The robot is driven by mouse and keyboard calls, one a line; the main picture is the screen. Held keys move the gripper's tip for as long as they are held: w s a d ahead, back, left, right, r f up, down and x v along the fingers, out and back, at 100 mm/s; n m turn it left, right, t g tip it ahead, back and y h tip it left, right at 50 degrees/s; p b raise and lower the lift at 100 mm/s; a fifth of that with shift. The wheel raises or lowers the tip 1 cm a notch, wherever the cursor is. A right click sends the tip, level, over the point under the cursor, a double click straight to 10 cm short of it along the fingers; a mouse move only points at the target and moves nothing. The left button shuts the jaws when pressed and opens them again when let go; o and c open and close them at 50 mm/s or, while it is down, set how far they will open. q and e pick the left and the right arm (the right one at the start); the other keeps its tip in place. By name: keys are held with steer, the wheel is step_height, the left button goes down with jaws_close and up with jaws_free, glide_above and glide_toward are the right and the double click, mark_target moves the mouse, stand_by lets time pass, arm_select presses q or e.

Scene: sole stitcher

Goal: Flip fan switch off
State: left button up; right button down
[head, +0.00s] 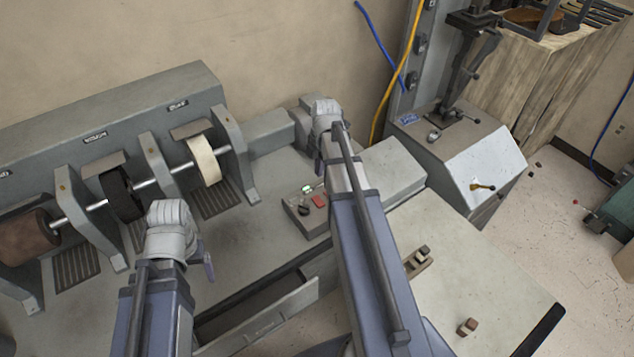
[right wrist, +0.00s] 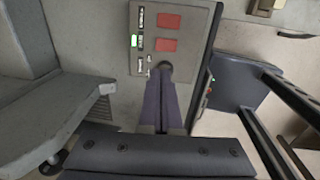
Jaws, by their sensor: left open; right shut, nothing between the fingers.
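I cannot tell which control is the fan switch. My right gripper (right wrist: 164,84) is shut and empty, its tips at or just short of the knob; contact is unclear. My left gripper (head: 208,264) is open, mostly hidden behind its wrist.
Grinding wheels, one white (head: 203,161) and one brown (head: 28,236), stand on a shaft at the left. An open drawer (head: 262,318) lies between my arms. A grey cabinet (head: 470,160) stands at the right. Small parts (head: 467,327) lie on the front bench top.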

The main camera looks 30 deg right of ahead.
mark_target(316, 199)
steer(key=f+b, duration=0.4)
steer(key=w+f+b, duration=0.1)
steer(key=f+b, duration=0.8)
steer(key=shift+w+f, duration=0.3)
steer(key=shift+f, duration=0.05)
steer(key=shift+b, duration=0.3)
steer(key=shift+w+f, duration=0.1)
steer(key=shift+f, duration=0.25)
steer(key=shift+r, duration=0.25)
steer(key=shift+s, duration=0.45)
steer(key=shift+s+r, duration=0.1)
steer(key=shift+s, duration=0.35)
